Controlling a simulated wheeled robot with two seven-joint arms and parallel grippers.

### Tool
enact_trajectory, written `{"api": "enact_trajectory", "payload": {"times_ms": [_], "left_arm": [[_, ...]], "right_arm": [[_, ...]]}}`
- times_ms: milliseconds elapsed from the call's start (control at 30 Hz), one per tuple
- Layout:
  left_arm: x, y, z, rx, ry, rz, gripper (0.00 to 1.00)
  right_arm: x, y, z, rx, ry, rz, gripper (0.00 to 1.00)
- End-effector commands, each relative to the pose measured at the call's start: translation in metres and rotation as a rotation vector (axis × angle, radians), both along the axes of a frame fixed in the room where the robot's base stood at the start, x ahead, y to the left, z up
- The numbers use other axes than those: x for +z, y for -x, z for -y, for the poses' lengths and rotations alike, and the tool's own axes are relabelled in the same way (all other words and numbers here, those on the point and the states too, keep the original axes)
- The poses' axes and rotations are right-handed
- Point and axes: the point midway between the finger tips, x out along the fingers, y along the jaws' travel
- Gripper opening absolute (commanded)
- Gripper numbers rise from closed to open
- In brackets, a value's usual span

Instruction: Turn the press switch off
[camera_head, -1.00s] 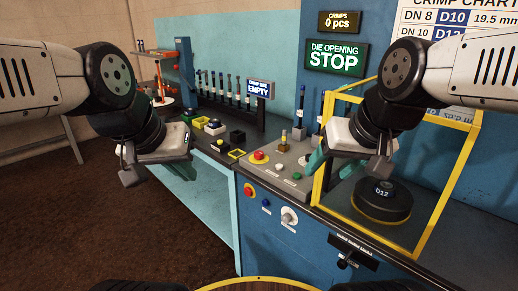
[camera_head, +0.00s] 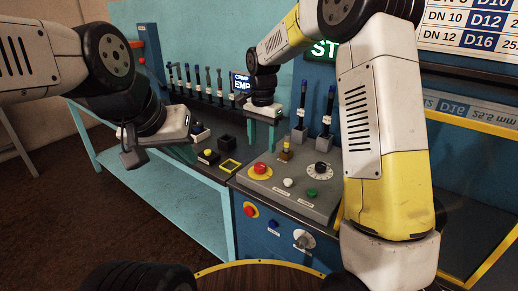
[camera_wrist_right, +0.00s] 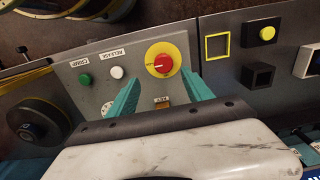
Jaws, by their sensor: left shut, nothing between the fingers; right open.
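A red switch knob on a round yellow plate (camera_head: 260,169) sits on top of the grey console (camera_head: 290,197). It also shows in the right wrist view (camera_wrist_right: 163,64), with a small white mark on the red knob. My right gripper (camera_head: 262,130) is open and empty above and behind this knob. In the right wrist view its teal fingers point toward the knob from either side, apparently apart from it. My left gripper (camera_head: 182,148) is shut and empty over the bench at the left, away from the console; its fingers are mostly hidden.
White (camera_head: 288,183) and green (camera_head: 312,194) buttons and a black dial (camera_head: 320,170) share the console top. A small brass piece (camera_head: 285,150) stands behind the knob. The console front has a red button (camera_head: 250,209) and a rotary knob (camera_head: 303,239). Hose fittings stand behind.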

Motion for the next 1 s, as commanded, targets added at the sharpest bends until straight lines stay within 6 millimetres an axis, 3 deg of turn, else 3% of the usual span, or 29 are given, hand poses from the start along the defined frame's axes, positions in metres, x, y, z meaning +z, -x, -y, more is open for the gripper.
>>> {"api": "enact_trajectory", "payload": {"times_ms": [233, 600, 1000], "left_arm": [[0.000, 0.000, 0.000, 0.000, 0.000, 0.000, 0.00], [0.000, 0.000, 0.000, 0.000, 0.000, 0.000, 0.00], [0.000, 0.000, 0.000, 0.000, 0.000, 0.000, 0.00]], "right_arm": [[-0.024, -0.004, -0.005, -0.019, 0.009, -0.015, 0.59], [-0.078, -0.003, -0.004, -0.018, 0.008, -0.014, 0.59], [-0.087, -0.004, -0.005, -0.017, 0.008, -0.012, 0.57]]}}
